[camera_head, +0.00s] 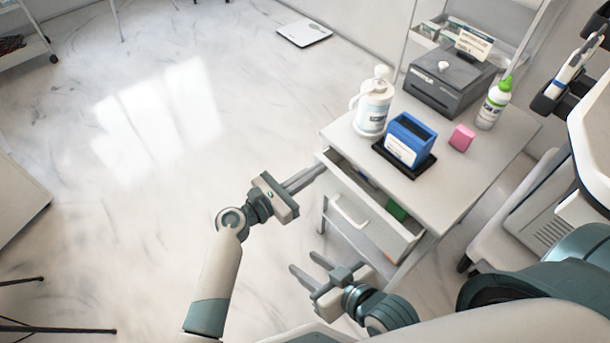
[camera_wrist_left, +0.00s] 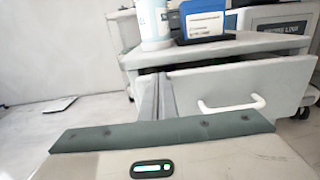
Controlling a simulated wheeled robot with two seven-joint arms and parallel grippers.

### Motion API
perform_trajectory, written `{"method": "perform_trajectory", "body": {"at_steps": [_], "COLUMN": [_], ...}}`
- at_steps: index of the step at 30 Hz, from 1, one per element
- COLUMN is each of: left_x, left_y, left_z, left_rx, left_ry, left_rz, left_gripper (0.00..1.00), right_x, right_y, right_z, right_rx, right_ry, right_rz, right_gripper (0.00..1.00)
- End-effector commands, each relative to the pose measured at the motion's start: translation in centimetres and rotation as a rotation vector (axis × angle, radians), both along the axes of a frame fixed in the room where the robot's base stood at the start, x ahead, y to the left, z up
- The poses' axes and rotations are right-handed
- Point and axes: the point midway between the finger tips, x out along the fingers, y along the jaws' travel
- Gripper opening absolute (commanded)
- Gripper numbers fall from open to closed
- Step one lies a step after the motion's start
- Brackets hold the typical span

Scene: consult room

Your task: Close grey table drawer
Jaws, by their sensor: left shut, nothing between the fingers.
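The pale grey table (camera_head: 470,188) stands at the right with its drawer (camera_head: 372,222) pulled partly out. A gap shows behind the drawer front, with a green item (camera_head: 396,210) inside. The white handle (camera_head: 348,214) is on the drawer front; it also shows in the left wrist view (camera_wrist_left: 231,106). My left gripper (camera_head: 318,170) is shut and empty, its fingertips close to the left end of the drawer front; I cannot tell whether they touch. My right gripper (camera_head: 302,264) is open and empty, lower and in front of the drawer.
On the tabletop are a white pump bottle (camera_head: 373,108), a blue holder (camera_head: 410,138) on a black base, a pink block (camera_head: 462,138), a green-capped bottle (camera_head: 494,104) and a dark grey box (camera_head: 448,82). A scale (camera_head: 304,33) lies on the floor behind.

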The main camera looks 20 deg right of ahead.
Motion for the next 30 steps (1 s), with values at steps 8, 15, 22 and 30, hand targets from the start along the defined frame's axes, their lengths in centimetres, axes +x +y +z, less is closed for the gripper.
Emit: {"method": "perform_trajectory", "body": {"at_steps": [8,15,22,30], "left_x": [0.6,0.6,0.6,0.4], "left_y": [-1.6,-1.7,-1.7,-1.6], "left_z": [0.0,0.0,0.0,0.0], "left_rx": [0.0,0.0,0.0,0.0], "left_ry": [0.001,0.0,0.001,0.001], "left_rz": [0.001,0.001,0.001,0.001], "left_gripper": [0.0,0.0,0.0,0.0], "right_x": [0.1,0.1,0.1,-0.6], "right_y": [0.0,0.0,0.0,-0.3], "right_z": [0.1,0.1,0.1,-0.5], "right_rx": [0.001,0.0,0.0,-0.011], "right_ry": [-0.005,-0.005,-0.005,0.05], "right_rz": [0.0,0.0,0.0,0.0], "right_gripper": [0.37,0.37,0.37,0.37]}}
